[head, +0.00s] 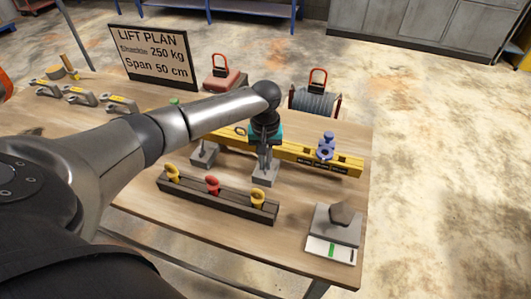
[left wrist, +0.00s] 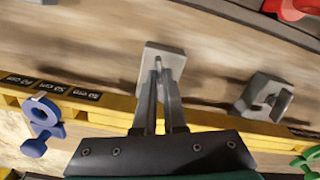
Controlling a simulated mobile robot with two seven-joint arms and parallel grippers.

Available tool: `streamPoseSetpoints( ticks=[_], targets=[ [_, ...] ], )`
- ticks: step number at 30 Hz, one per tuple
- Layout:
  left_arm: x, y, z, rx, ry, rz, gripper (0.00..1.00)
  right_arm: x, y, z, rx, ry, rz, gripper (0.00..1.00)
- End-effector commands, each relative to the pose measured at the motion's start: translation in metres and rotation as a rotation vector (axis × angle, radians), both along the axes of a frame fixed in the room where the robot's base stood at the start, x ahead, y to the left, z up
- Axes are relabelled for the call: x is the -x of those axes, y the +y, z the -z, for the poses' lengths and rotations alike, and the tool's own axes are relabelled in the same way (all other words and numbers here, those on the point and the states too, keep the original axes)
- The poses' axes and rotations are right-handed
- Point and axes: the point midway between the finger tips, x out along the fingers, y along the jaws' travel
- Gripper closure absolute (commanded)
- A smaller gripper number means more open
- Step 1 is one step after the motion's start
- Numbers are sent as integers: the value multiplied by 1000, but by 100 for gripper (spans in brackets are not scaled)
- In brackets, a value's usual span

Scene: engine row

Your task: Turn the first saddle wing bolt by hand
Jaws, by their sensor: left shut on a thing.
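Two grey saddle blocks stand at the front side of a yellow beam (head: 298,154). My left gripper (head: 264,163) points down over the right-hand saddle (head: 265,178), its fingers close together. In the left wrist view, the gripper (left wrist: 158,62) is shut just over this saddle's grey plate (left wrist: 150,55). Its fingers hide the wing bolt that they hold. The other saddle (head: 203,155) is to its left, free of the gripper; its upright grey wing bolt (left wrist: 284,100) shows in the left wrist view. My right gripper is not in view.
A blue eye fitting (head: 325,148) sits on the beam's right part, beside black labels. A dark rack (head: 232,204) with yellow and red fittings lies in front. A grey block with a dark lump (head: 341,213) stands at the front right. A lift-plan sign (head: 153,57) stands behind.

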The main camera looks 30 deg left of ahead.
Motion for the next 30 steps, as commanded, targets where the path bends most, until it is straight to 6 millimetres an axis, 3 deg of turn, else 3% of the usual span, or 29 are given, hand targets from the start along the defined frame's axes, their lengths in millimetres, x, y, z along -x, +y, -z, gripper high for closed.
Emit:
streamPoseSetpoints(
  ticks=[1, 3, 12, 30],
  targets=[
    [1, 0, -6, 2, 5, 24, 100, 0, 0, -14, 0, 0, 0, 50],
    [2, 0, -5, 2, 6, 64, 100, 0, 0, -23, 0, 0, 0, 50],
    [2, 1, -3, 1, 4, 259, 100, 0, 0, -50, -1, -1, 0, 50],
    [0, 6, -2, 0, 0, 825, 100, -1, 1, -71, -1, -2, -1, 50]
  ],
)
